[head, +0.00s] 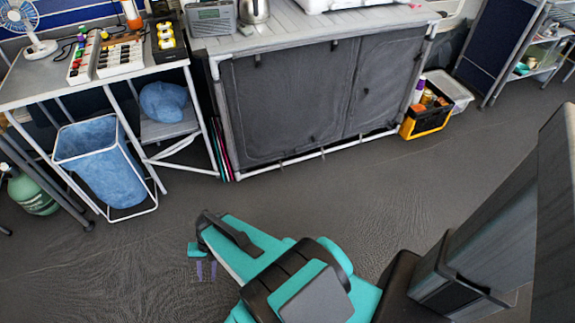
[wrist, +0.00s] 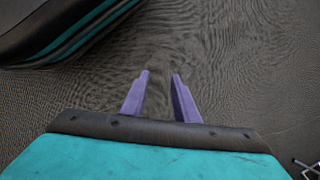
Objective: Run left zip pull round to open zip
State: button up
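A grey fabric-fronted cabinet (head: 300,95) stands at the back in the head view. Its front has a wide left panel (head: 285,105) and a narrower right panel (head: 388,75), both hanging closed. Small dark tabs show along the panel edges, but I cannot tell which is the left zip pull. My gripper (head: 206,271) is low over the floor, in front of the cabinet and well apart from it. In the wrist view my gripper (wrist: 160,76) shows two purple fingers spread apart with nothing between them. Only floor lies beyond them; the cabinet is not recognisable there.
A side table (head: 95,88) with a fan and bottles stands left of the cabinet. Below it are a blue-lined bin (head: 95,165) and a green gas bottle (head: 33,193). A black and yellow crate (head: 425,118) sits at the cabinet's right. The floor before the cabinet is clear.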

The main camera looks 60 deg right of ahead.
aim_at(286, 157)
jog(key=w+d+f+m+t+b, duration=0.4)
jog(key=w+d+m, duration=0.15)
jog(key=w, duration=0.25)
jog(key=w+d+f+m+t+h+b, duration=0.1)
jog(key=w+d+f+m+t+b, duration=0.2)
jog(key=d, duration=0.5)
jog(key=w+d+m+t+h+b, duration=0.1)
jog(key=w+d+m+b, duration=0.15)
jog(key=d+m, duration=0.45)
jog(key=w+d+f+m+t+h+b, duration=0.1)
jog(key=w+d+f+m+t+b, duration=0.15)
jog(key=d, duration=0.75)
jog(key=s+d+m+h+b, duration=0.3)
jog(key=s+d+m, duration=0.1)
jog(key=d, duration=0.9)
jog(key=s+d+f+m+t+h+b, duration=0.1)
jog(key=s+d+m+h+b, duration=0.2)
jog(key=d, duration=1)
jog(key=s+d+f+m+h+b, duration=0.1)
jog(key=s+d+m+h+b, duration=0.2)
jog(key=s+d+m, duration=0.4)
jog(key=d+m+h, duration=0.1)
jog(key=d+m, duration=0.1)
jog(key=d, duration=0.4)
jog(key=shift+f, duration=0.25)
jog(key=shift+b+x, duration=2)
jog(key=shift+x, duration=4.9)
jog(key=shift+w+r, duration=0.1)
jog(key=shift+r, duration=0.05)
